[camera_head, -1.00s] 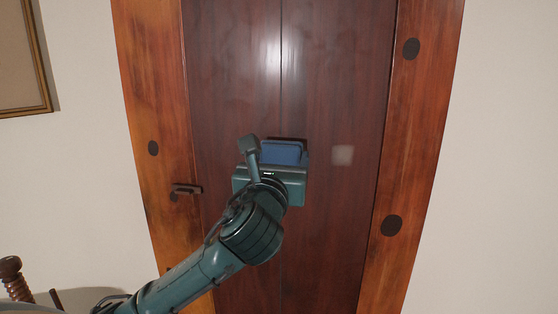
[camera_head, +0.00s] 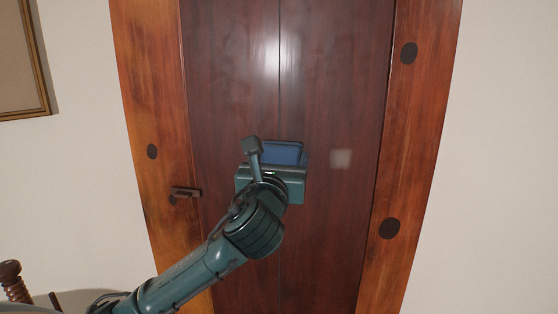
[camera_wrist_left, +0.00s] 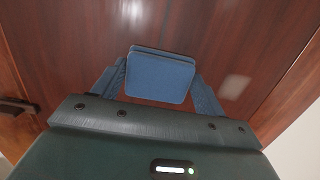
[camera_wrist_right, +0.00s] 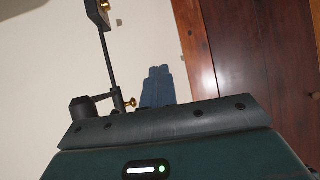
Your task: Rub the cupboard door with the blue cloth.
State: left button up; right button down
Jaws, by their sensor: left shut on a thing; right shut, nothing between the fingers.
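The cupboard door (camera_head: 335,80) is dark red-brown wood with a vertical seam, set in a lighter orange-brown frame. A pale, squarish smudge (camera_head: 341,159) is on it, right of the cloth; it also shows in the left wrist view (camera_wrist_left: 236,87). My left gripper (camera_head: 280,158) is shut on the blue cloth (camera_wrist_left: 160,80), a folded pad between its fingers, in front of the door. I cannot tell whether the cloth touches the wood. My right gripper (camera_wrist_right: 157,84) is shut and empty, seen only in the right wrist view, left of the door frame.
A dark handle (camera_head: 185,192) sits on the left frame. A framed picture (camera_head: 40,60) hangs on the wall at upper left. A turned wooden post (camera_head: 14,280) stands at lower left. A dark rod-like fixture (camera_wrist_right: 108,60) with brass knobs is near my right gripper.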

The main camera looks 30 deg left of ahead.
aim_at(298, 160)
pick_arm(q)
jog(key=shift+w+d+r+p, duration=0.15)
jog(key=shift+w+d+p, duration=0.15)
jog(key=shift+d+p, duration=0.45)
jog(key=shift+w+d+p, duration=0.3)
jog(key=shift+d+p, duration=0.15)
jog(key=shift+d, duration=0.45)
jog(key=shift+w+d+p, duration=0.4)
jog(key=shift+d+p, duration=0.25)
jog(key=shift+d, duration=0.1)
jog(key=shift+w+d+p, duration=0.35)
jog(key=shift+d+p, duration=0.05)
jog(key=shift+d, duration=0.4)
jog(key=shift+w+d+p, duration=0.25)
jog(key=shift+d+p, duration=0.2)
jog(key=shift+d, duration=0.05)
jog(key=shift+w+d, duration=0.25)
jog(key=shift+d, duration=0.25)
jog(key=shift+w+d, duration=0.2)
jog(key=shift+d, duration=0.25)
jog(key=shift+w+d, duration=0.35)
jog(key=shift+d, duration=0.5)
jog(key=shift+w+d, duration=0.35)
jog(key=shift+d, duration=0.5)
jog(key=shift+s+a, duration=0.9)
jog(key=shift+a, duration=1.25)
jog(key=shift+s+a, duration=0.9)
jog(key=shift+a, duration=1.2)
jog(key=shift+s+a, duration=0.9)
jog(key=shift+a, duration=1.25)
